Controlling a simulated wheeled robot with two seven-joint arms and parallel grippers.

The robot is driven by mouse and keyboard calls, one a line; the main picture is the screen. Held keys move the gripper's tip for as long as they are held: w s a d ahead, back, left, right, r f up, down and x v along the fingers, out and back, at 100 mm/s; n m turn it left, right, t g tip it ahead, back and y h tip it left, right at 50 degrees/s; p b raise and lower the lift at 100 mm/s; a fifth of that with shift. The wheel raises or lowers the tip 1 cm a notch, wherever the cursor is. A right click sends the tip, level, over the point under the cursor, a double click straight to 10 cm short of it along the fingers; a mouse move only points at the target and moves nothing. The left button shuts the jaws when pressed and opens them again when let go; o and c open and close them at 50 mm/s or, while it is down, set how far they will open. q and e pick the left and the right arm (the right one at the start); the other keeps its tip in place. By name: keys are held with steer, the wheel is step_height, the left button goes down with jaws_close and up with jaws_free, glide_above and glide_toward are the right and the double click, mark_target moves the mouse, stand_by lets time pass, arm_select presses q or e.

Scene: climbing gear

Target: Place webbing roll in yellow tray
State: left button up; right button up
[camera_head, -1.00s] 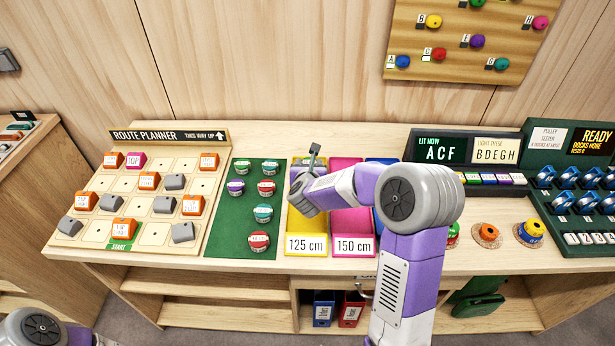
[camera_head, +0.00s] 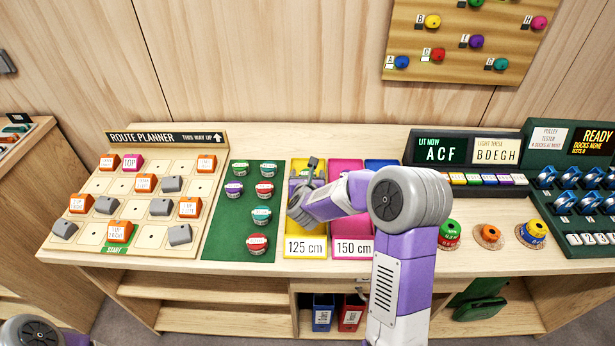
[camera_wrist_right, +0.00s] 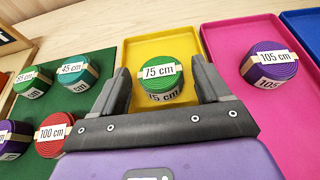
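The yellow tray (camera_head: 306,227), labelled 125 cm, stands right of the green mat; it also shows in the right wrist view (camera_wrist_right: 188,45). A green webbing roll marked 75 cm (camera_wrist_right: 161,80) lies in it, between and just past my right fingertips. My right gripper (camera_wrist_right: 160,82) is open, with gaps visible on both sides of the roll. In the head view my right gripper (camera_head: 310,172) is over the yellow tray and hides the roll. Several other webbing rolls, including a red 100 cm one (camera_wrist_right: 54,135), sit on the green mat (camera_head: 225,230). My left gripper is out of view.
The pink tray (camera_head: 352,227), labelled 150 cm, adjoins the yellow one and holds a purple 105 cm roll (camera_wrist_right: 268,66). A blue tray (camera_wrist_right: 305,25) is beyond it. The route planner board (camera_head: 150,205) is left of the mat.

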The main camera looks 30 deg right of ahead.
steer(key=shift+r, duration=0.1)
steer(key=shift+s+a+r, duration=0.15)
steer(key=shift+s, duration=0.05)
steer(key=p+v, duration=0.1)
steer(key=v, duration=1)
steer(key=shift+s+a+p, duration=0.15)
steer(key=shift+s+p, duration=0.1)
steer(key=shift+p, duration=0.05)
